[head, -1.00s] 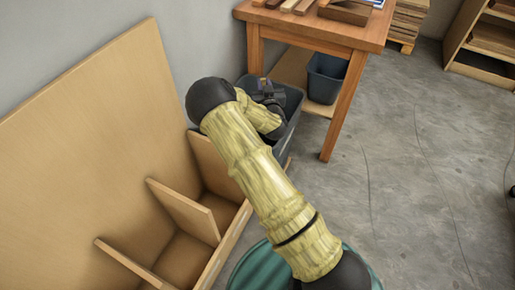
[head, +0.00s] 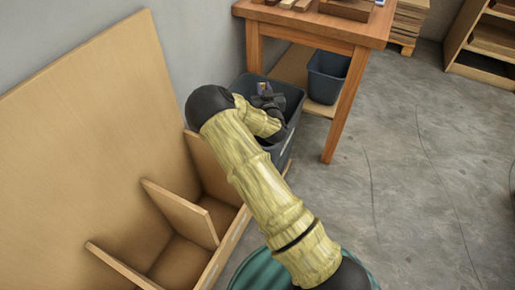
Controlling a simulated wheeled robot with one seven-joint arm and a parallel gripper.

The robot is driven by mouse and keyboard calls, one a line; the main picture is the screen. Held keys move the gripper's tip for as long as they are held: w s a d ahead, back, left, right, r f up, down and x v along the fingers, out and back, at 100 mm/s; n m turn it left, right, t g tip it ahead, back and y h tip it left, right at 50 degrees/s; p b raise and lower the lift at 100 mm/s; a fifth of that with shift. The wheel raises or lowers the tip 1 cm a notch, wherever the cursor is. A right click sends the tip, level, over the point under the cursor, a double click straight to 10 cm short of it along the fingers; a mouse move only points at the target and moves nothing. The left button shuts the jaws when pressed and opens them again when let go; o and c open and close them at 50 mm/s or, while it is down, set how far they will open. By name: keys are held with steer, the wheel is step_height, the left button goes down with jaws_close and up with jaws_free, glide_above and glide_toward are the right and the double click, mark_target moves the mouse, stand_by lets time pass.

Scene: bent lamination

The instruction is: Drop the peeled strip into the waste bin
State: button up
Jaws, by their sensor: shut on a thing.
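A dark grey bin (head: 294,120) stands between the wooden table and the compartment rack. My gripper (head: 268,92) is small and dark at the far end of my arm, over the bin's opening. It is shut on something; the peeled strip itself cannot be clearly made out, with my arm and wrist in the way. My arm also covers the bin's near left part and much of its inside. A second dark bin (head: 327,76) stands on the table's lower shelf. The frame does not show which of the two is the waste bin.
The wooden table (head: 352,38) holds wood pieces, its front leg right of the near bin. A wooden rack with compartments (head: 180,212) and a big panel (head: 85,140) are on the left. Open concrete floor (head: 430,170) lies to the right.

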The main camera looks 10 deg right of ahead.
steer(key=shift+w+a+f+b, duration=0.1)
steer(key=shift+f+b, duration=0.35)
steer(key=shift+f, duration=0.6)
steer(key=o, duration=0.8)
steer(key=shift+w, duration=0.1)
steer(key=shift+r, duration=0.15)
step_height(320, 180, up, 10)
steer(key=p, duration=0.3)
steer(key=shift+p, duration=0.3)
